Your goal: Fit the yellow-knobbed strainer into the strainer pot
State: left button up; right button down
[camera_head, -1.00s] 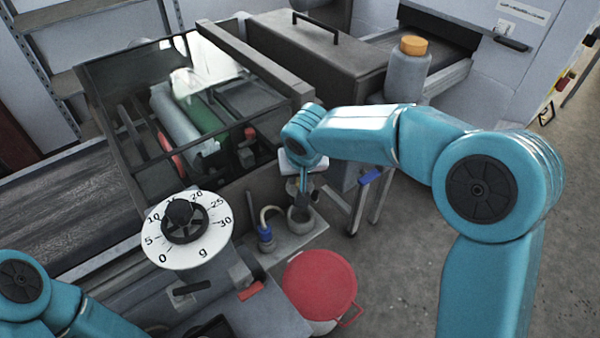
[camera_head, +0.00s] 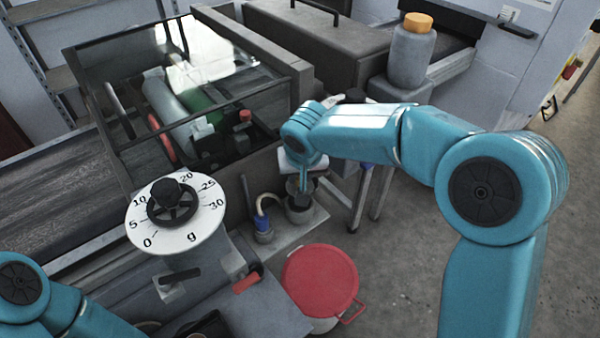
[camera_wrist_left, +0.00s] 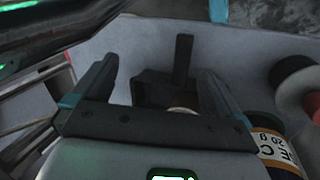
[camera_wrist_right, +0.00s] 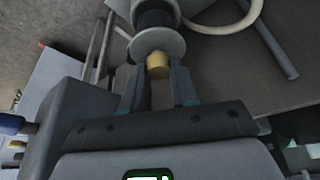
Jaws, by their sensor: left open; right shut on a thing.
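My right gripper (camera_wrist_right: 158,84) is shut on the yellow knob (camera_wrist_right: 158,67) of the strainer. The strainer's pale grey disc (camera_wrist_right: 159,44) shows just past the fingertips in the right wrist view. The dark strainer pot (camera_wrist_right: 153,17) is right behind the disc; I cannot tell whether the disc touches it or sits in it. In the head view the right gripper (camera_head: 303,182) hangs over the pot (camera_head: 299,208), which stands on a grey ledge; the strainer is hardly visible there. My left gripper (camera_wrist_left: 160,85) is open, its fingers either side of a dark block with an upright lever.
A blue-based fitting with a pale hose (camera_head: 263,228) stands left of the pot. A red-lidded bucket (camera_head: 320,278) is in front of the ledge. A white dial (camera_head: 175,215) and a glass-covered machine (camera_head: 190,95) lie left. Open floor is at right.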

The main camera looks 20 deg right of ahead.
pick_arm(q)
jog(key=shift+f+b, duration=0.65)
jog(key=shift+f, duration=0.15)
pick_arm(e)
jog(key=shift+f, duration=0.1)
dwell(1.3)
pick_arm(q)
jog(key=shift+f+b, duration=1.25)
pick_arm(e)
jog(key=shift+f, duration=1.3)
pick_arm(q)
jog(key=shift+s+f+b, duration=0.15)
jog(key=shift+f+b, duration=0.1)
jog(key=shift+b, duration=0.1)
pick_arm(e)
jog(key=shift+s+f, duration=0.25)
